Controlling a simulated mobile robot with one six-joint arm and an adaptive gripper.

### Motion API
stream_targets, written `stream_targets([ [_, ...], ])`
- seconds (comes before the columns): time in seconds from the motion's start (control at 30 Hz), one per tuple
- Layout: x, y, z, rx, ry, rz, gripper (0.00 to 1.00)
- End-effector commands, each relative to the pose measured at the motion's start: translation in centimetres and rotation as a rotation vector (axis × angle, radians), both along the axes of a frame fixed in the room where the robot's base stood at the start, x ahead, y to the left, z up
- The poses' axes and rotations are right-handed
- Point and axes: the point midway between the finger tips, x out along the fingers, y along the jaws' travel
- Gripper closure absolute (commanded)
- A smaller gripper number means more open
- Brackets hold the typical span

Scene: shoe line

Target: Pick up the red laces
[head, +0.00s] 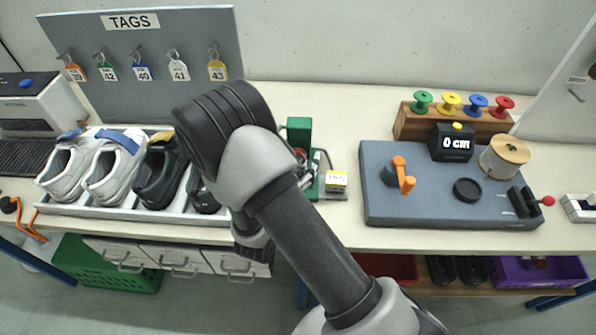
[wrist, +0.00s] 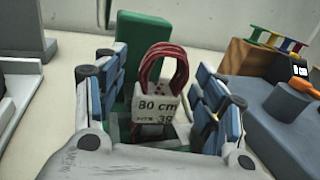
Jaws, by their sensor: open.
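The red laces (wrist: 165,72) stand as upright loops in the wrist view, with a white label block (wrist: 157,105) reading "80 cm" in front of their lower part. A green stand (wrist: 137,55) rises right behind them. My gripper (wrist: 158,72) is open, with one blue-padded finger on each side of the laces and a visible gap at both sides. I cannot tell how far the laces lie beyond the fingertips.
A shoe tray (head: 100,212) with several shoes is left of my arm. A small yellow-and-white box (head: 336,182) stands just right of the green stand. Further right is a grey measuring board (head: 440,205) with an orange crank, a "0 cm" display and a rack of coloured spools (head: 410,125).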

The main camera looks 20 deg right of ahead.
Motion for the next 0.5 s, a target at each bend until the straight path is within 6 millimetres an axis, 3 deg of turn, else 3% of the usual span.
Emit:
stream_targets([
  [0.27,0.32,-0.18,0.08,-0.001,0.001,0.0,0.36],
  [0.5,0.3,-0.18,0.06,0.0,0.0,0.0,0.52],
])
